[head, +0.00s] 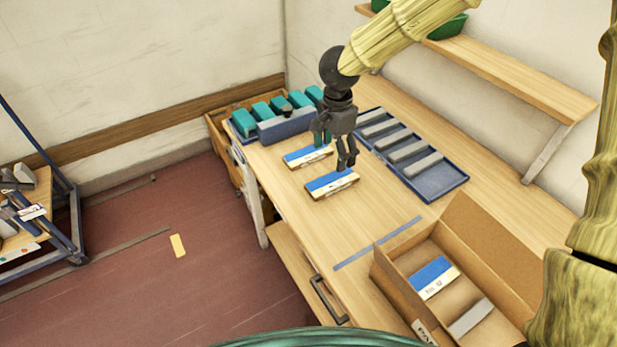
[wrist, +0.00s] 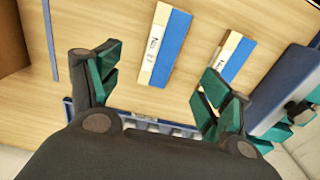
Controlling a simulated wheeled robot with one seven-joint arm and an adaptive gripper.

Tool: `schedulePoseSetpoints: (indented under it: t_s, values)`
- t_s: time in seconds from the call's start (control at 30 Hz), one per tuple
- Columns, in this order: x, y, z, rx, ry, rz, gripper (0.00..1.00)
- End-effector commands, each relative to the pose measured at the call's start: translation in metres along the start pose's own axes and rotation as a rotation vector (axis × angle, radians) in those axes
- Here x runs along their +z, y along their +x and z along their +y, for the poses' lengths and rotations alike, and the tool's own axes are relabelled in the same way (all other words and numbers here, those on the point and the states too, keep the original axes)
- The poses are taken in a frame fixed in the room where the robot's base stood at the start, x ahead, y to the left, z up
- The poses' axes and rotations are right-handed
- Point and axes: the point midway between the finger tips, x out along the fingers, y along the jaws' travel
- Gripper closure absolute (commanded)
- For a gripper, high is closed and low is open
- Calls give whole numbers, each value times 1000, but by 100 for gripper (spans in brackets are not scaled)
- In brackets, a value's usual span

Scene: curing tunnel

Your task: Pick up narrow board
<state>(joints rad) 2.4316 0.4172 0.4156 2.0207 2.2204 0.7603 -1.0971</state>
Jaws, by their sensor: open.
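Two blue-and-pale-wood boards lie flat on the wooden bench. The nearer board (head: 332,184) has a printed label and shows in the wrist view (wrist: 165,45) between and ahead of my fingers. The farther board (head: 306,157) is partly covered by my gripper and shows in the wrist view (wrist: 232,55) near the right finger. I cannot tell for sure which one is the narrow board. My gripper (head: 336,150) is open and empty, pointing down above the boards. It appears apart from both.
A blue tray (head: 440,186) with several grey bars lies right of the boards. Several teal blocks (head: 262,110) stand behind a blue-grey block at the far end. A cardboard box (head: 392,290) holding another blue board (head: 434,278) stands nearer. Bare bench surrounds a blue strip (head: 378,243).

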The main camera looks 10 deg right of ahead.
Motion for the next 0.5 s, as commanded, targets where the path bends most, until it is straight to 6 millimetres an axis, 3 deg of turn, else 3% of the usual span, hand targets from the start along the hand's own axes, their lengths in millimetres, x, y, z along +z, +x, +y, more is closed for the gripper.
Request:
schedulePoseSetpoints:
  t_s: [0.5]
  values:
    - [-7, 52, 3, 1, 20, -5, 21]
